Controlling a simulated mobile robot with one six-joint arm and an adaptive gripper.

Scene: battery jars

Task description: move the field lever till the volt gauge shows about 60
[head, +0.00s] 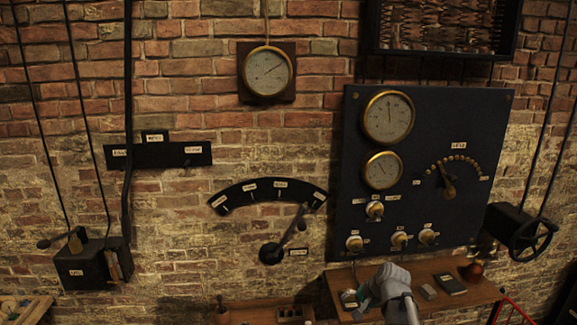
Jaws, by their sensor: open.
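A dark panel (340,220) on the brick wall carries two brass-rimmed gauges, an upper one (389,117) with its needle near upright and a lower one (382,170) with its needle toward upper left. A third gauge (267,72) hangs left of the panel, its needle toward upper right. Their numbers and names are too small to read. A pivoted lever (294,229) leans up right to the right end of a labelled arc. A small lever (448,182) sits below studs on the panel. I cannot tell which is the field lever. My gripper (362,301) is open, below the panel.
Brass-rimmed knobs (399,239) line the panel bottom. A handwheel (532,238) is at right, a lever box (90,265) at left.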

